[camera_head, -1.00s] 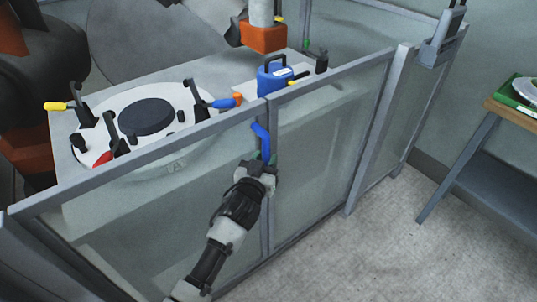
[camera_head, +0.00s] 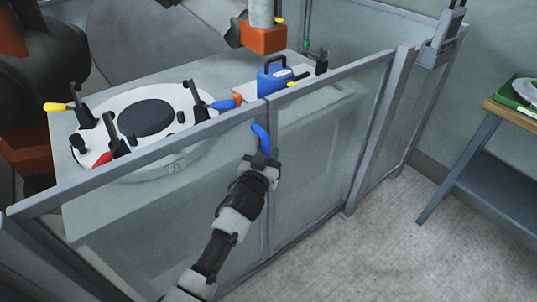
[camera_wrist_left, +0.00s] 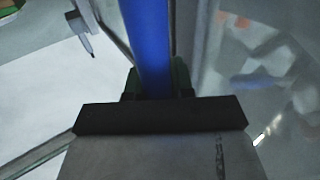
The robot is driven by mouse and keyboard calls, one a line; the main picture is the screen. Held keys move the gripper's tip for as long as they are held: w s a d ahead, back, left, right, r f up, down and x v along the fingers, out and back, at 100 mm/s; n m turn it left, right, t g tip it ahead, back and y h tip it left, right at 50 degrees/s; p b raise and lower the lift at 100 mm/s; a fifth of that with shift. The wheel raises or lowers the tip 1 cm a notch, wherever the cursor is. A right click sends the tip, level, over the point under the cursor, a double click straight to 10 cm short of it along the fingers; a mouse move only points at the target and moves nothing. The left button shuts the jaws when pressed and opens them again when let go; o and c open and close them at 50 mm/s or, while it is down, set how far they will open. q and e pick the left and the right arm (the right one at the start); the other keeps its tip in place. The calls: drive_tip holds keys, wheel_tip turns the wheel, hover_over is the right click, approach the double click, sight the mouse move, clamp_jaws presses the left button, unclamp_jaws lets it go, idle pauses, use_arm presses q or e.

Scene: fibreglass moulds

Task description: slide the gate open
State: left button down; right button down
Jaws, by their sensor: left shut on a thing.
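The gate is a pair of clear panels in grey frames (camera_head: 330,76), standing across the front of the work cell. The two panels meet edge to edge with no clear gap. A bent blue handle (camera_head: 260,137) is fixed near this seam. My left gripper (camera_head: 263,160) is shut on the blue handle's lower part, which it partly hides. In the left wrist view the blue handle (camera_wrist_left: 150,40) runs between the fingers (camera_wrist_left: 156,84). My right gripper is out of view.
Behind the gate is a bench with a round white mould fixture (camera_head: 172,110), clamps and a blue box (camera_head: 273,79). A grey post (camera_head: 376,135) stands right of the gate. A side table (camera_head: 500,165) stands at the far right. Floor between them is clear.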

sight(116, 236)
use_arm(q)
drive_tip(key=s+a+p, duration=0.3)
drive_tip(key=a, duration=0.1)
drive_tip(key=s+a+p, duration=0.2)
drive_tip(key=s+a, duration=0.1)
drive_tip(key=a, duration=0.2)
drive_tip(key=s+a+p, duration=0.3)
drive_tip(key=a, duration=0.1)
drive_tip(key=shift+s+a+r+p, duration=0.15)
drive_tip(key=shift+s+r+p, duration=0.05)
drive_tip(key=shift+s+p, duration=0.15)
drive_tip(key=s+a+p, duration=0.1)
drive_tip(key=s+a, duration=0.3)
drive_tip(key=a, duration=0.2)
drive_tip(key=s+a+p, duration=0.2)
drive_tip(key=s+a, duration=0.3)
drive_tip(key=a, duration=0.1)
drive_tip(key=s+a+p, duration=0.1)
drive_tip(key=s+a, duration=0.3)
drive_tip(key=a, duration=0.2)
drive_tip(key=shift+s+a+f+p, duration=0.25)
drive_tip(key=shift+s+a+p, duration=0.1)
drive_tip(key=shift+s+a, duration=0.05)
drive_tip(key=c, duration=1.2)
unclamp_jaws()
drive_tip(key=shift+c, duration=0.2)
drive_tip(key=b+v, duration=0.1)
drive_tip(key=v, duration=0.9)
drive_tip(key=shift+s+b, duration=0.3)
drive_tip(key=shift+s, duration=0.05)
